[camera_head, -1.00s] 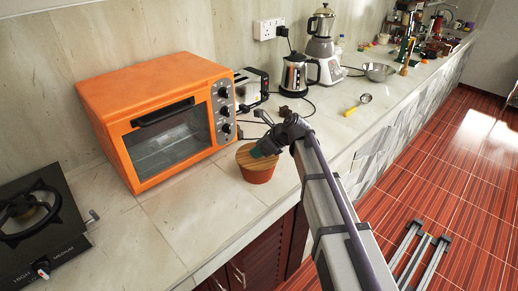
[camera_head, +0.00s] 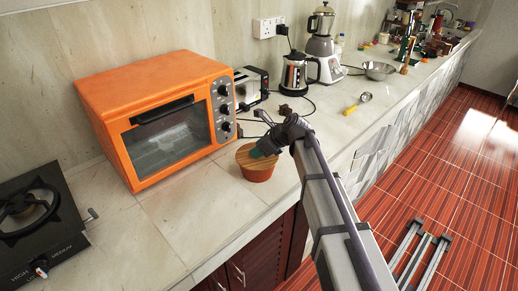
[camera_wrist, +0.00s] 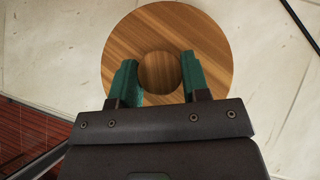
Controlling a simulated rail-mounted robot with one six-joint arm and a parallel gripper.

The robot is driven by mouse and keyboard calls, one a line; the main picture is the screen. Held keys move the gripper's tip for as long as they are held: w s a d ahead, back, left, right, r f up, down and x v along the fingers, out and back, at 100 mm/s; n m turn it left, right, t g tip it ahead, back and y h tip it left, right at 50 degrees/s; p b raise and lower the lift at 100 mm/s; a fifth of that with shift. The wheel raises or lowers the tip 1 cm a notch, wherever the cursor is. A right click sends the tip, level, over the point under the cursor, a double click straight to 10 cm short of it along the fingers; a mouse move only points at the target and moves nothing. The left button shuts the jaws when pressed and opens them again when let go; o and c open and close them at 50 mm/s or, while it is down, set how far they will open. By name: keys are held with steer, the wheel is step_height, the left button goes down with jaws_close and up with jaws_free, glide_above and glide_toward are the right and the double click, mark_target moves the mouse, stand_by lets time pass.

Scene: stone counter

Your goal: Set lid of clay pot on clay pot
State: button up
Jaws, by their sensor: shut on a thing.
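The clay pot (camera_head: 258,174) is a reddish-brown pot standing on the counter in front of the orange oven's right side. The round wooden lid (camera_head: 245,157) lies on top of the pot's mouth in the head view. In the wrist view the lid (camera_wrist: 215,50) fills the upper middle, with a round wooden knob (camera_wrist: 160,72) at its centre. My gripper (camera_head: 257,152) is over the lid, its green fingers (camera_wrist: 160,78) on either side of the knob and shut on it. The pot is hidden under the lid in the wrist view.
The orange toaster oven (camera_head: 160,110) stands just left of the pot. A toaster (camera_head: 252,88), a kettle (camera_head: 296,72) and a blender (camera_head: 321,45) stand behind, with black cords on the counter. A yellow-handled ladle (camera_head: 357,103) lies further right. Counter space in front of the oven is clear.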

steer(key=shift+f, duration=0.15)
steer(key=o, duration=0.6)
steer(key=shift+o, duration=0.2)
steer(key=p+v, duration=0.7)
steer(key=v, duration=0.4)
steer(key=shift+p, duration=0.35)
steer(key=s+d+f+n+g+h, duration=0.1)
steer(key=s+d+n+h, duration=0.1)
steer(key=s+d+n, duration=0.2)
steer(key=s+d+f+n+g+h, duration=0.1)
steer(key=s+d+n, duration=0.4)
steer(key=s+n, duration=0.6)
steer(key=s+d+f+n+g+h, duration=0.1)
steer(key=s+d+f+n+h, duration=0.2)
steer(key=s+n, duration=0.4)
steer(key=shift+s+d+h, duration=0.8)
steer(key=shift+s+h, duration=0.05)
steer(key=shift+h, duration=0.35)
